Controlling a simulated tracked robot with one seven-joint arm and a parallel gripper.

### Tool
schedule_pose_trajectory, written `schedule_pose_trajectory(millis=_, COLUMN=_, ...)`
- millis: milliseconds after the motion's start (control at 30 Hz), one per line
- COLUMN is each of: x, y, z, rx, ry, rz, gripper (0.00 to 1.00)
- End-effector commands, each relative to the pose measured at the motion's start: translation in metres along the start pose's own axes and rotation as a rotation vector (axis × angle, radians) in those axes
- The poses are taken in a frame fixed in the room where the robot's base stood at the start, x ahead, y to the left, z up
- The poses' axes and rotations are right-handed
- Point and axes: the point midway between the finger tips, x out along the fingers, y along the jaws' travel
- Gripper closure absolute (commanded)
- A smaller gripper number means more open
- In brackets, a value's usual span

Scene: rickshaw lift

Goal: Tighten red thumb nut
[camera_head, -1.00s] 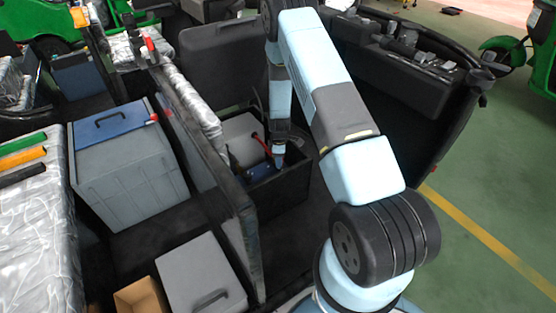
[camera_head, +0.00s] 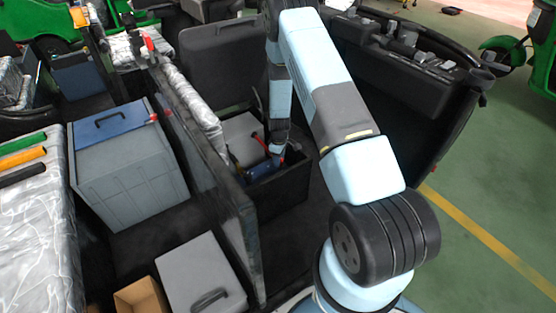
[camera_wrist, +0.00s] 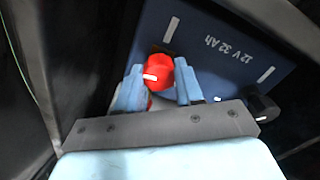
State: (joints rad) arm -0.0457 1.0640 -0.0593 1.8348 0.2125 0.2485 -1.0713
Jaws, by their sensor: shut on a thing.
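The red thumb nut (camera_wrist: 158,73) sits on the blue battery (camera_wrist: 215,50), which is marked "12 V 32 Ah" in the wrist view. My gripper (camera_wrist: 160,86) has its two light-blue fingers on either side of the nut and is shut on it. A white mark shows on the nut. In the head view my gripper (camera_head: 278,158) reaches down into the dark battery box (camera_head: 280,190). There the nut is mostly hidden by my gripper, and part of the battery (camera_head: 258,170) shows beside it.
A black terminal knob (camera_wrist: 262,107) stands at the battery's right in the wrist view. Dark box walls are close around my gripper. A grey panel (camera_head: 245,235) stands left of the box, and a grey bin (camera_head: 130,175) stands further left.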

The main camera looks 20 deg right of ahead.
Motion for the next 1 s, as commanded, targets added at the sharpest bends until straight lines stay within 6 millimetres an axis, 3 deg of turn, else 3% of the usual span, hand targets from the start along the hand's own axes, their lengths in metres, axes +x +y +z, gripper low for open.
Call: schedule_pose_trajectory(millis=1000, x=0.0007, y=0.0006, z=0.0000, rx=0.962, ry=-0.002, rz=-0.002, gripper=0.94)
